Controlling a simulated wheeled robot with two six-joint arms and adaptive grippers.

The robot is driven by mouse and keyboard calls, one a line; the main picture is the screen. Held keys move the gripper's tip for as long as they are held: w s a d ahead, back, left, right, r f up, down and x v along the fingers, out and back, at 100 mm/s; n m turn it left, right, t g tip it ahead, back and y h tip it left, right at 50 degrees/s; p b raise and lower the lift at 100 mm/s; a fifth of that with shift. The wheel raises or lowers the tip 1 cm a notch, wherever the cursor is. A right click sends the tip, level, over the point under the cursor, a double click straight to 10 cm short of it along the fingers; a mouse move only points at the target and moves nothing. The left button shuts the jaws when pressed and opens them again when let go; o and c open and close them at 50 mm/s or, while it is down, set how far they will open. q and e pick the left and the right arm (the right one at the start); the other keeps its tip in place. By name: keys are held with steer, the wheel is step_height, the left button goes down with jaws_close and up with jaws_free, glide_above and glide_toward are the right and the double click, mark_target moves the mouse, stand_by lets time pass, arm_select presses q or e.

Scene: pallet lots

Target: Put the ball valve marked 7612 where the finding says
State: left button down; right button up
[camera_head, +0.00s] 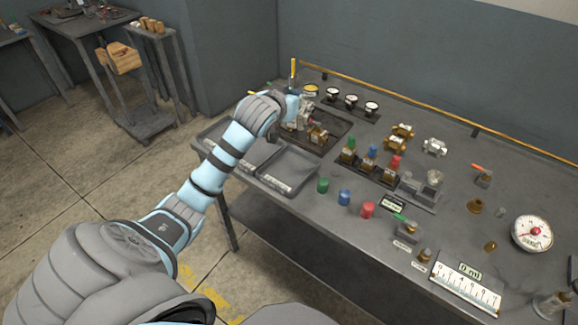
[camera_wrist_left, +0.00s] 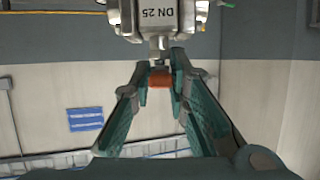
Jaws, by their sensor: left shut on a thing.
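My left gripper (camera_head: 297,108) is over the back left of the workbench, its fingers mostly hidden by my wrist in the head view. In the left wrist view my left gripper (camera_wrist_left: 160,74) is shut on the orange handle (camera_wrist_left: 160,80) of a grey metal valve (camera_wrist_left: 162,18) marked "DN 25", which reads upside down. The valve's body is cut off by the top edge. No mark 7612 can be read. Other valves stand on the bench, one with a green lever (camera_head: 406,231) and one with an orange lever (camera_head: 483,178). My right gripper is not in view.
Two grey trays with labels, one of them at the front left (camera_head: 290,172), look empty. A dark tray (camera_head: 336,126) holds metal parts.

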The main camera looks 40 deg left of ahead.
arm_select(q)
steer(key=shift+w+a+f+n+g+y, duration=0.2)
steer(key=shift+a+n+g+y, duration=0.1)
steer(key=shift+a+n+y, duration=0.25)
step_height(320, 180, down, 19)
steer(key=b, duration=0.3)
steer(key=shift+r, duration=0.2)
steer(key=c, duration=1.5)
jaws_free()
steer(key=shift+s, duration=0.1)
steer(key=shift+c, duration=0.2)
steer(key=p+v, duration=0.2)
steer(key=v, duration=1)
